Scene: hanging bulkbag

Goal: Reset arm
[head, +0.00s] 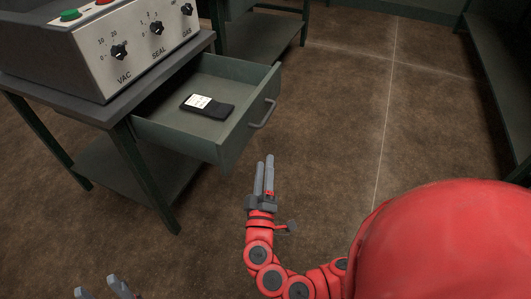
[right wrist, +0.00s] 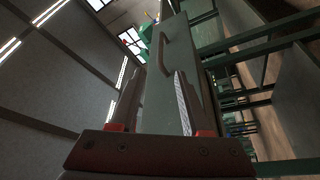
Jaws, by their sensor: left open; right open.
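My right gripper (head: 265,162) is red with grey fingers. It is open and empty, just in front of the open drawer (head: 190,148) and below the drawer's handle (head: 263,114) in the head view. In the right wrist view its two fingers (right wrist: 158,76) stand apart, with the green drawer front and its handle (right wrist: 164,48) beyond them. My left gripper (head: 98,286) shows only its fingertips at the bottom left edge of the head view. They are apart with nothing seen between them. The rest of the left arm is out of view.
A dark pouch-like item with a white label (head: 207,105) lies in the drawer. A sealing machine with knobs (head: 120,45) stands on the green table (head: 110,110) above it. Another green table (head: 262,35) stands behind. The brown floor (head: 330,120) to the right is clear.

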